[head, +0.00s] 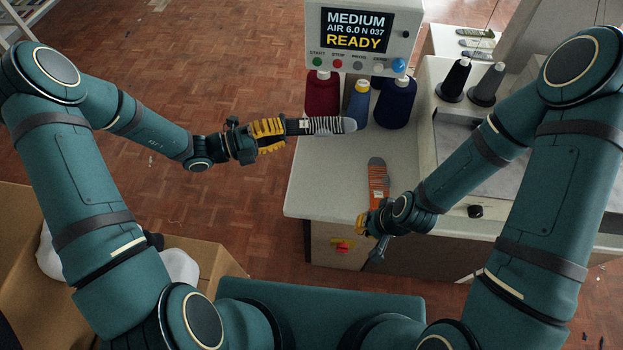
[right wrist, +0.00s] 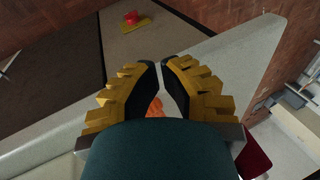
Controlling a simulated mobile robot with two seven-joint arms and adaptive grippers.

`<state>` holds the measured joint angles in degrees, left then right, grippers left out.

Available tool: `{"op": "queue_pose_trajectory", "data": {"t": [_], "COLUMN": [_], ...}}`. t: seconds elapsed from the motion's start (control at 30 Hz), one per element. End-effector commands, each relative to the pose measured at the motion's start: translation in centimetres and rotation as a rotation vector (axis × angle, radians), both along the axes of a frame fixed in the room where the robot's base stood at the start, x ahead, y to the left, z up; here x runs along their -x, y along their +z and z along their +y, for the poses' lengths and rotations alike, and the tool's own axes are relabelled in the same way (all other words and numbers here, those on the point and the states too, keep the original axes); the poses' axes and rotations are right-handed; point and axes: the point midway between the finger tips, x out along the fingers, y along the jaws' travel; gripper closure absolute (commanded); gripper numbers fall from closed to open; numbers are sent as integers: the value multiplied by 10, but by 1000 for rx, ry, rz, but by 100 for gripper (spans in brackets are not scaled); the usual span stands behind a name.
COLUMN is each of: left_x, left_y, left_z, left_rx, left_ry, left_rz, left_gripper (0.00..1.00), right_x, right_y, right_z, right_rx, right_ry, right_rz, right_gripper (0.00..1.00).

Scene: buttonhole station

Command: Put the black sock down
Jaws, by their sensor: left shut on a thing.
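My left gripper (head: 268,134) is shut on a sock (head: 325,125) with black and white stripes and a grey toe. My right gripper (head: 370,225) is at the table's front edge, by the lower end of an orange striped sock (head: 377,185) with a grey toe. In the right wrist view the right gripper's fingertips (right wrist: 161,65) are a little apart, with a patch of orange (right wrist: 155,106) visible between the fingers.
The light table (head: 330,190) has bare room left of the orange sock. Dark red (head: 322,95), small blue (head: 358,102) and large blue (head: 395,103) cones stand behind, below a control box (head: 361,35) reading READY. Black (head: 454,80) and grey (head: 487,85) cones stand right. A cardboard box (head: 205,262) is lower left.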

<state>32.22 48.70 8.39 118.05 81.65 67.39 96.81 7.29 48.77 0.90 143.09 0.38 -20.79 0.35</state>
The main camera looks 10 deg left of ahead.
Motion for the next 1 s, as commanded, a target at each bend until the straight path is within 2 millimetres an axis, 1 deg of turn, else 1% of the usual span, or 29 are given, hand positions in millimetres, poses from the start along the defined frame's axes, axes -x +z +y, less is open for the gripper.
{"op": "queue_pose_trajectory", "data": {"t": [0.03, 0.2, 0.3, 0.4, 0.47, 0.57, 0.7, 0.8, 1.0], "left_x": [-1, 2, 2, 3, 3, 3, 3, 3, 3], "left_y": [-10, -40, -56, -67, -72, -84, -111, -126, -140], "left_z": [0, 2, 7, 11, 13, 14, 14, 14, 14], "left_rx": [3, 10, 14, 16, 15, 17, 17, 17, 16], "left_ry": [-64, -270, -352, -403, -421, -435, -436, -436, -437], "left_rz": [-3, -3, -2, -2, -1, -1, 0, -1, -3], "left_gripper": [100, 100, 100, 100, 100, 100, 100, 100, 100], "right_x": [1, 2, 3, 4, 4, 4, 6, 7, 8], "right_y": [-3, -8, -10, -11, -12, -14, -20, -23, -25], "right_z": [0, 0, 0, 0, 1, 1, 1, 1, 1], "right_rx": [0, -1, -2, -2, -2, -2, -3, -3, -4], "right_ry": [1, 3, 5, 6, 6, 7, 10, 12, 13], "right_rz": [2, 5, 7, 8, 8, 10, 13, 15, 18], "right_gripper": [100, 100, 100, 100, 100, 100, 100, 100, 100]}}
